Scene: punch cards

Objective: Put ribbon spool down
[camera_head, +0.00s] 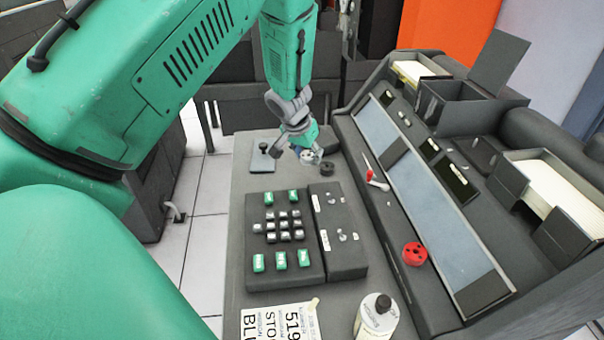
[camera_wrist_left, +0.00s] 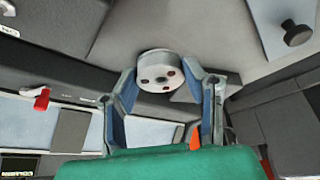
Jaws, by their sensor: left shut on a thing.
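My left gripper (camera_head: 300,143) is shut on a pale ribbon spool (camera_head: 311,156) at the far end of the grey desk. In the left wrist view the spool (camera_wrist_left: 158,70) is a round white disc with small dark-red holes, held between the two blue-grey fingertips (camera_wrist_left: 169,84). It is over or close to the desk surface; I cannot tell whether it touches. My right gripper is not in view.
A small dark round piece (camera_head: 327,169) lies just beside the held spool. A plate with a black knob (camera_head: 263,148) is left of it. A keypad (camera_head: 283,237), a switch box (camera_head: 340,238) and a bottle (camera_head: 376,319) stand nearer. Bare desk (camera_head: 240,190) shows at the left edge.

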